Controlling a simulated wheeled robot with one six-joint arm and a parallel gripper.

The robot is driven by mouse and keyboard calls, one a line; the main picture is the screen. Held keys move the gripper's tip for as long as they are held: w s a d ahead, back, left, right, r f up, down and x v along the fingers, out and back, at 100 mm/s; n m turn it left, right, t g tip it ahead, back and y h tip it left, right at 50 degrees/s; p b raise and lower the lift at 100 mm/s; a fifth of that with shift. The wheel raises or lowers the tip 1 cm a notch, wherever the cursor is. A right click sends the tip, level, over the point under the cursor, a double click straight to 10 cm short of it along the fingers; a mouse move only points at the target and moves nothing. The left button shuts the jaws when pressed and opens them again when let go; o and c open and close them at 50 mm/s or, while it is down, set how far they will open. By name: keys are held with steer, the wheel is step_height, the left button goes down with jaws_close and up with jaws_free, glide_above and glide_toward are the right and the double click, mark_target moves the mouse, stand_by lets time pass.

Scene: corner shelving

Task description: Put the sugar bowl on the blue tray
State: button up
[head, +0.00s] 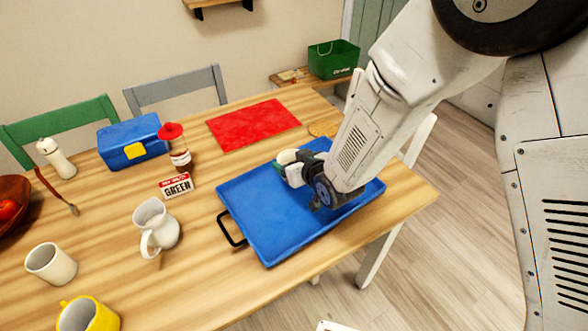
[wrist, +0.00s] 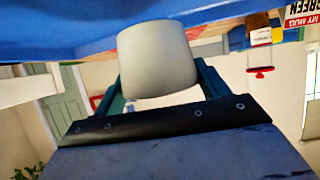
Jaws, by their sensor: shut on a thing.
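The sugar bowl looks like a small off-white rounded vessel (head: 288,157). It fills the middle of the wrist view (wrist: 158,60), between two dark green fingers. My gripper (head: 290,168) is shut on it, over the far left part of the blue tray (head: 262,222). The tray lies on the wooden table and has a black handle at its left end. In the wrist view the blue tray surface (wrist: 60,35) is right by the bowl. I cannot tell whether the bowl touches it. My arm hides part of the tray's right side.
A red mat (head: 253,125) and a blue box (head: 133,142) lie farther back. A cream cup (head: 50,264) and yellow mug (head: 88,316) are front left. The tray's near half is clear.

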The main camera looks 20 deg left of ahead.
steer(key=shift+f, duration=1.75)
steer(key=o, duration=1.2)
steer(key=shift+f, duration=0.15)
steer(key=shift+c, duration=0.2)
steer(key=shift+r, duration=0.2)
steer(key=v, duration=1.2)
